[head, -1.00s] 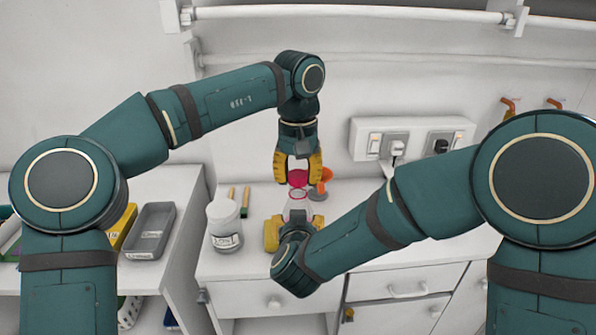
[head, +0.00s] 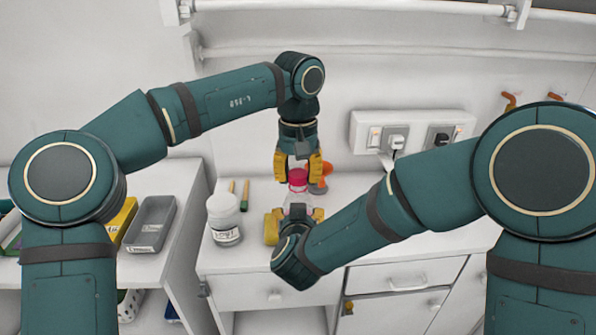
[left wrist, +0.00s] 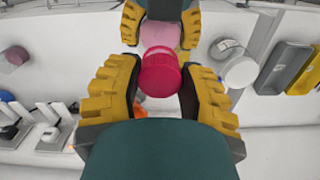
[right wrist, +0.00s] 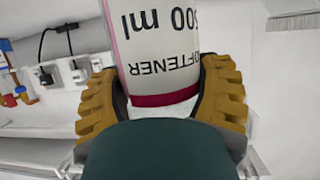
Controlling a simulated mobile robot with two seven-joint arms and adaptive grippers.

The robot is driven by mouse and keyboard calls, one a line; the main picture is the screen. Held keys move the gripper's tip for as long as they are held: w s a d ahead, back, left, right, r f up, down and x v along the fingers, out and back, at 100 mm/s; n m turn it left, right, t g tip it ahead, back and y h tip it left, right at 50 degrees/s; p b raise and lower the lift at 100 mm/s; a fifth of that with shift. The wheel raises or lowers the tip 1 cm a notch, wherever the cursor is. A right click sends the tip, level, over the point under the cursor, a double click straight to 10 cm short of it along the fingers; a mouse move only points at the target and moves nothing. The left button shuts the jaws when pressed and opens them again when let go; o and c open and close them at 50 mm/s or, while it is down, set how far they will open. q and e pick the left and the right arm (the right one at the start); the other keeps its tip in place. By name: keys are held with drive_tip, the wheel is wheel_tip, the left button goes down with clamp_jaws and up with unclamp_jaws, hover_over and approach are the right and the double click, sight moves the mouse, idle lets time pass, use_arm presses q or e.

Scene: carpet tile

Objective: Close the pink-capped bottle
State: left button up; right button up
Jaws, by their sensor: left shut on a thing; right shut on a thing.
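The pink cap (head: 298,179) is between the fingers of my left gripper (head: 298,172), which is shut on it from above. In the left wrist view the cap (left wrist: 160,72) shows bright pink with a ridged rim. The clear, pinkish bottle (head: 297,210) stands upright directly below, held around its body by my right gripper (head: 295,218). The right wrist view shows its printed label (right wrist: 165,45) and dark pink base band. The cap is at the bottle's mouth; whether it is seated or threaded, I cannot tell.
A white labelled jar (head: 224,218) stands left of the bottle on the counter. Orange items (head: 320,180) lie close behind the cap at right. A socket strip (head: 412,133) is on the wall. A grey tray (head: 152,224) is at left.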

use_arm(q)
drive_tip(key=shift+f, duration=0.3)
use_arm(e)
clamp_jaws()
use_arm(q)
drive_tip(key=m, duration=0.5)
drive_tip(key=shift+f, duration=0.1)
drive_tip(key=shift+o, duration=0.2)
drive_tip(key=m, duration=0.3)
drive_tip(key=shift+s+d+f, duration=0.1)
drive_tip(key=shift+d, duration=0.1)
drive_tip(key=shift+m, duration=0.5)
drive_tip(key=shift+a+r+m, duration=0.2)
drive_tip(key=shift+a+m, duration=0.05)
drive_tip(key=shift+m, duration=0.15)
drive_tip(key=shift+c, duration=0.2)
